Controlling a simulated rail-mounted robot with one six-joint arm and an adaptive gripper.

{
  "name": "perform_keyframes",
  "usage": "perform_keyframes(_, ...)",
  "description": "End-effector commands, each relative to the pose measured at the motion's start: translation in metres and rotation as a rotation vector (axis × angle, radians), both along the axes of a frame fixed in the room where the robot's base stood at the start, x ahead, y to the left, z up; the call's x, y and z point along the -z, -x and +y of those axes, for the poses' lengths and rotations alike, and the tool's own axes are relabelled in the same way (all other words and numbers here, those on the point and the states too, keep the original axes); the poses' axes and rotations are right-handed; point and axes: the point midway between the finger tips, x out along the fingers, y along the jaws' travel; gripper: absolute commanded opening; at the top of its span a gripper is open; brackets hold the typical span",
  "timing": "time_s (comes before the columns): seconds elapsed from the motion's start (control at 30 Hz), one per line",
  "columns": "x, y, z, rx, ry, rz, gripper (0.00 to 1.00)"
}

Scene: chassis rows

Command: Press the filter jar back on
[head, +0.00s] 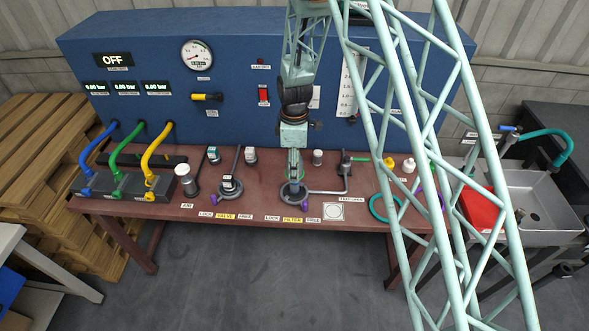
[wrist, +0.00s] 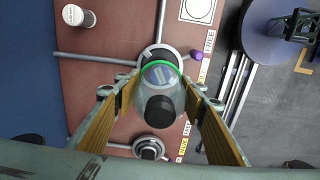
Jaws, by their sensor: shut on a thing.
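The filter jar (wrist: 172,98) is a clear cup with a green rim and a dark end. My gripper (wrist: 161,92) is shut on it, one finger on each side. In the head view my gripper (head: 294,148) is above the filter station, and the jar (head: 295,163) shows below it, upright. The round grey filter base (head: 294,192) is under the jar, with a purple knob (head: 304,204) on the side of the FREE label. In the wrist view the base (wrist: 152,52) is partly hidden behind the jar. I cannot tell whether jar and base touch.
The similar valve station (head: 229,187) stands to the left on the red-brown bench (head: 250,207). A white-topped cylinder (head: 187,178) is further left.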

Motion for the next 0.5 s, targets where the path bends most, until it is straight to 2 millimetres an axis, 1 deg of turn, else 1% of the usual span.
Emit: perform_keyframes(0.5,0.0072,-0.0001,0.0000,0.000,0.000,0.000,0.26)
